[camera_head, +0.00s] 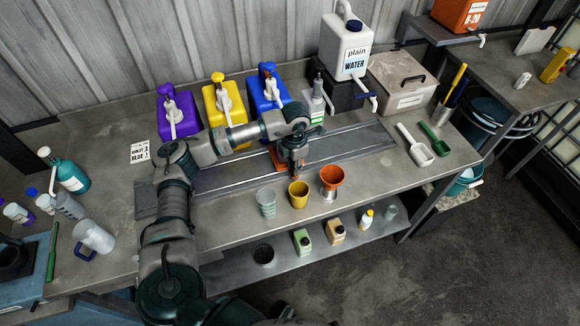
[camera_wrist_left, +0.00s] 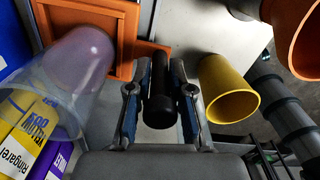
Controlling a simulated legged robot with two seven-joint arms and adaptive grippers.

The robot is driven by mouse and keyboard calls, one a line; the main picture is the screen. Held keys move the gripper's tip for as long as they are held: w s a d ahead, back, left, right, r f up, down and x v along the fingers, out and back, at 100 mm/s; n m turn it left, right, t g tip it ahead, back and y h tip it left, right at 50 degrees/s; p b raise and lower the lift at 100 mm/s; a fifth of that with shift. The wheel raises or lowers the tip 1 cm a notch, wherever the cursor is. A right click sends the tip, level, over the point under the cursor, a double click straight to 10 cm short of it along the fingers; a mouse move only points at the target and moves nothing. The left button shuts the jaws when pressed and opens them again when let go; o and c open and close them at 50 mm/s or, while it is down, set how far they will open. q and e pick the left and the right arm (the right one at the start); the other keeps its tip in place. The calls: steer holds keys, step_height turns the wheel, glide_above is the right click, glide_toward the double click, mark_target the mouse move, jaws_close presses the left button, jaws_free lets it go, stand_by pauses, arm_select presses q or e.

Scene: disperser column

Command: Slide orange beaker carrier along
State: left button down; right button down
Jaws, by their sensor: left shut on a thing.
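The orange beaker carrier (camera_head: 277,159) sits on the metal rail track (camera_head: 230,172) along the bench, partly hidden by my left arm. In the left wrist view its orange frame (camera_wrist_left: 88,16) shows at the upper left. My left gripper (camera_head: 296,158) points down at the carrier's near right side. In the left wrist view, its fingers (camera_wrist_left: 160,90) are shut on a dark cylindrical handle (camera_wrist_left: 160,100). A translucent beaker (camera_wrist_left: 72,75) is beside the frame there; I cannot tell whether it rests on the carrier. My right gripper is not in view.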

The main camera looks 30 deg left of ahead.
arm_select(q)
steer(key=c, duration=1)
jaws_free()
steer(key=shift+a, duration=0.1)
steer(key=shift+c, duration=0.2)
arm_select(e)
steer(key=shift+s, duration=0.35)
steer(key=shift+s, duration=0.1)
arm_select(q)
step_height(320, 180, up, 12)
steer(key=shift+a+f, duration=0.1)
steer(key=shift+a, duration=0.05)
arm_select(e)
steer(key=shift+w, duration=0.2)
